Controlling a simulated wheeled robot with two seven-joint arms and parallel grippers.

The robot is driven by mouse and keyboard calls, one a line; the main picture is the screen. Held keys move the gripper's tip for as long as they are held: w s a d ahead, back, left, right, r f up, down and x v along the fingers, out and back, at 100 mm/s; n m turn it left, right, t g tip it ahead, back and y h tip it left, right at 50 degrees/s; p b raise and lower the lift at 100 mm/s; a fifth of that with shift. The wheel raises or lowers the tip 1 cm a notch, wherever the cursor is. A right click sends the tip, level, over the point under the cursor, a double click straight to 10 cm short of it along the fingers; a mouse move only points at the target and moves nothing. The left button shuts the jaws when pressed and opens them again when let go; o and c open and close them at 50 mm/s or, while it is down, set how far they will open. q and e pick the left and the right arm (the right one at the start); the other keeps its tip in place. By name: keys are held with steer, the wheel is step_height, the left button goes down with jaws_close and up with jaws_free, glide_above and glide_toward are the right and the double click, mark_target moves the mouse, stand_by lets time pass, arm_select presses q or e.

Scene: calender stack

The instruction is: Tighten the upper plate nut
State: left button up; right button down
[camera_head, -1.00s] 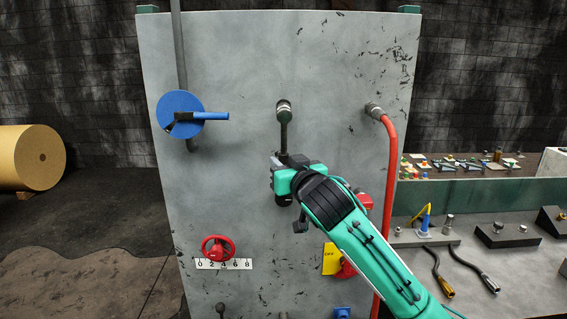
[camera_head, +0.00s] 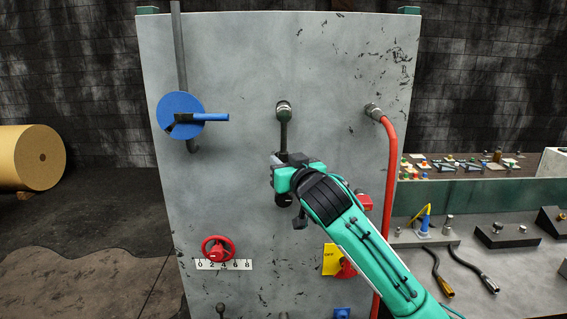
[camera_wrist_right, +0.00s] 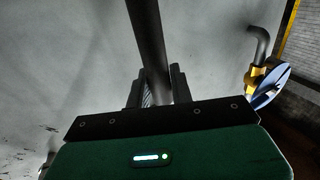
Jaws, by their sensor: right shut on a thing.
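The upper nut (camera_head: 283,108) is a small metal fitting high on the grey plate (camera_head: 225,90). A dark bar, the wrench handle (camera_head: 283,135), hangs straight down from it. My right gripper (camera_head: 281,160) is at the lower part of this handle. In the right wrist view the handle (camera_wrist_right: 147,40) runs down between the two dark fingers (camera_wrist_right: 157,88), which are shut on it. How the wrench sits on the nut is too small to tell. My left gripper is not in view.
A blue disc with a lever (camera_head: 180,115) is at the plate's left. A red hose (camera_head: 389,190) runs down its right side. Below are a red handwheel (camera_head: 218,248) and a yellow tag (camera_head: 331,259). A bench (camera_head: 500,290) with tools stands at the right.

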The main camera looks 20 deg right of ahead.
steer(key=shift+w+d, duration=0.2)
steer(key=shift+w, duration=0.35)
steer(key=c, duration=1.8)
jaws_free()
jaws_close()
steer(key=shift+a, duration=0.1)
steer(key=shift+w+a+m+b, duration=0.15)
steer(key=shift+a+m+b, duration=0.25)
steer(key=shift+m, duration=0.1)
steer(key=shift+w+a+r+m+t+b, duration=0.15)
steer(key=shift+a+m+t+b, duration=0.25)
steer(key=shift+a+m+b, duration=0.1)
